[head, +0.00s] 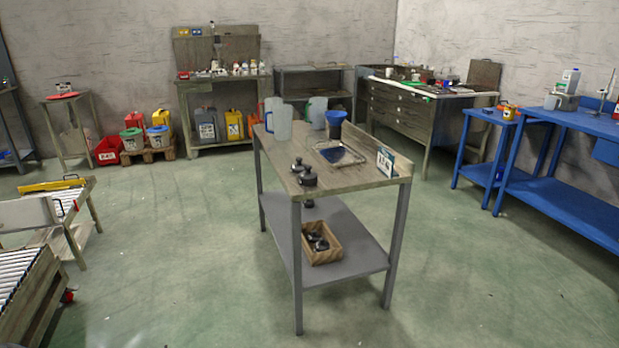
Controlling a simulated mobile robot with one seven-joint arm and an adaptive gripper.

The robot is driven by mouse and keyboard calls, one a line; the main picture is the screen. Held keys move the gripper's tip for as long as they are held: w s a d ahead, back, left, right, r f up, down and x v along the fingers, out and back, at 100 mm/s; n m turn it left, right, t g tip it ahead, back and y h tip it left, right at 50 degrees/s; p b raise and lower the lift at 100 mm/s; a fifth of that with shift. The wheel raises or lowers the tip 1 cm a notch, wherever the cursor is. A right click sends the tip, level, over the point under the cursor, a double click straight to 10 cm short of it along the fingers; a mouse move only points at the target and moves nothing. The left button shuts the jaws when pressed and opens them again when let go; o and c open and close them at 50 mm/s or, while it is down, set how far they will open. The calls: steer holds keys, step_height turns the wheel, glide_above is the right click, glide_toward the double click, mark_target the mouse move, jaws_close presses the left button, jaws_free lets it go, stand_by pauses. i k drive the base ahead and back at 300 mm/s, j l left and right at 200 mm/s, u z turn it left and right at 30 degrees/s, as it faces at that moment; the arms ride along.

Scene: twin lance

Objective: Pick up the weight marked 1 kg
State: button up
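Two dark weights with knobs stand at the near left of the small work table's top (367,179) in the head view. One weight (297,166) is a little farther back, and the other weight (308,178) is closer to the near edge. Another small dark object, perhaps a weight (309,203), shows on the lower shelf. A wooden box (323,256) on that shelf holds more dark weights (317,241). No marking on any weight is readable, so I cannot tell which is 1 kg. My gripper is not in view.
Roller conveyors (25,290) stand left, blue benches (560,190) right.

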mark_target(307, 178)
steer(key=i+l, duration=0.65)
steer(key=i, duration=0.15)
steer(key=i+l+u, duration=0.1)
steer(key=i+l, duration=0.55)
steer(key=i, duration=0.15)
